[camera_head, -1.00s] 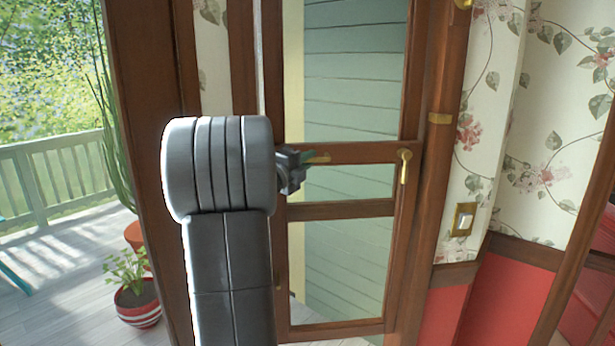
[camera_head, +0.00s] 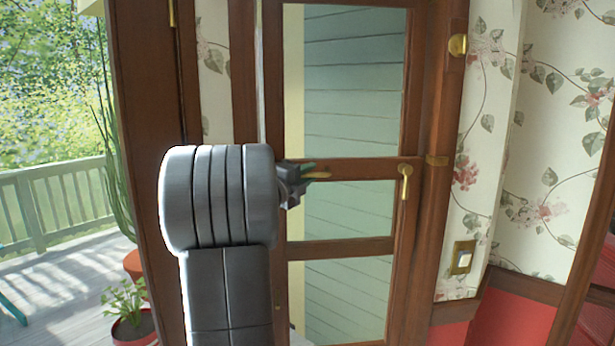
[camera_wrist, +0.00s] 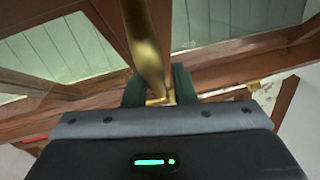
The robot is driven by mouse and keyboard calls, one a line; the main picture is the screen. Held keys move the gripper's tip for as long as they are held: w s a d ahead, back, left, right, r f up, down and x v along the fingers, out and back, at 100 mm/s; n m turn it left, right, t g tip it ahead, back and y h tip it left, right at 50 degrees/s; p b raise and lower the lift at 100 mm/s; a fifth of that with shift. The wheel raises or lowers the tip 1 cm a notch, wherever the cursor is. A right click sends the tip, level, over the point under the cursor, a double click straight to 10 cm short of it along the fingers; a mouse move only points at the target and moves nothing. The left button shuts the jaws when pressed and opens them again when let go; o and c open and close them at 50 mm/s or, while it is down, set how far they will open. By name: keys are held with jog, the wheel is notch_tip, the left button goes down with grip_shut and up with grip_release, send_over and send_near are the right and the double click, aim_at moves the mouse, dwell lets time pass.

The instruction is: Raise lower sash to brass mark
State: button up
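The lower sash (camera_head: 345,168) is a wooden-framed pane; its bottom rail carries a brass lift handle (camera_head: 405,183) at right and another brass handle (camera_head: 319,175) at left. My gripper (camera_head: 303,176) is at the left handle, partly hidden by my arm. In the wrist view, my dark green fingers (camera_wrist: 158,88) close on both sides of the brass handle (camera_wrist: 147,42).
A fixed wooden crossbar (camera_head: 340,248) lies below the rail, with an opening between them. A potted plant (camera_head: 128,305) stands outside on the left porch.

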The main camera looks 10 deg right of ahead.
jog(key=shift+o, duration=0.6)
jog(key=shift+f, duration=0.1)
jog(key=shift+s+a, duration=0.15)
jog(key=shift+a, duration=0.1)
jog(key=b+v, duration=0.4)
jog(key=v, duration=0.9)
jog(key=shift+s, duration=0.1)
